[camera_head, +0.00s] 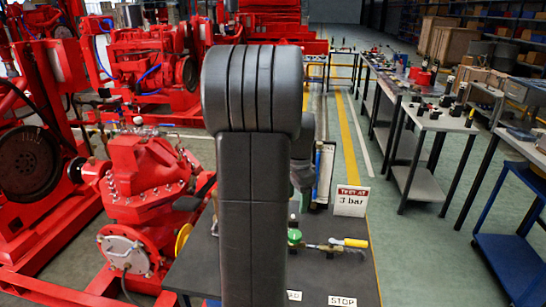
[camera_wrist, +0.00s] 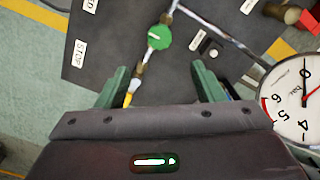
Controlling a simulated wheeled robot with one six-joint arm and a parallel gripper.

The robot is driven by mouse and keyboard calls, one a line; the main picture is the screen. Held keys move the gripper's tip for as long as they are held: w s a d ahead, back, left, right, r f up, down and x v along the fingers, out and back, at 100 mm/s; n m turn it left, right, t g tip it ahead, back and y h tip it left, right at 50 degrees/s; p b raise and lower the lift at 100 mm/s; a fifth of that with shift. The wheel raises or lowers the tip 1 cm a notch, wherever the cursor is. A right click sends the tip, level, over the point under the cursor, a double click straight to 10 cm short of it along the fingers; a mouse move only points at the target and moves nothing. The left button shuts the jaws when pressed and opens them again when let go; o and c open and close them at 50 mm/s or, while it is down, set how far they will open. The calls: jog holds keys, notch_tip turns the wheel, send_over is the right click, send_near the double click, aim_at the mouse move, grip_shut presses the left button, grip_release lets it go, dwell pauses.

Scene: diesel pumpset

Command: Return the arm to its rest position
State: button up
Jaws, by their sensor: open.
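My dark grey arm rises through the middle of the camera_head view and hides part of the bench and my gripper. In the camera_wrist view my gripper (camera_wrist: 163,84) shows two green fingers, wide apart, with nothing held between them. Beyond the fingers is a round green valve handle (camera_wrist: 159,37) on a thin metal pipe. It also shows in the camera_head view (camera_head: 294,237), right of my arm. A yellow-tipped piece (camera_wrist: 129,98) shows near the left finger. A pressure gauge (camera_wrist: 296,98) with a white dial is right of the gripper, partly cut off by the frame.
The dark bench top (camera_head: 330,275) carries a "TEST AT 3 bar" sign (camera_head: 351,200), a yellow-handled lever (camera_head: 350,242) and a STOP label (camera_head: 342,300). A red pump (camera_head: 140,175) stands close at left. A workbench (camera_head: 430,120) with tools stands at right, beyond an open green aisle.

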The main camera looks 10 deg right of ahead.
notch_tip(320, 180, down, 13)
jog(key=shift+f, duration=0.1)
dwell(0.3)
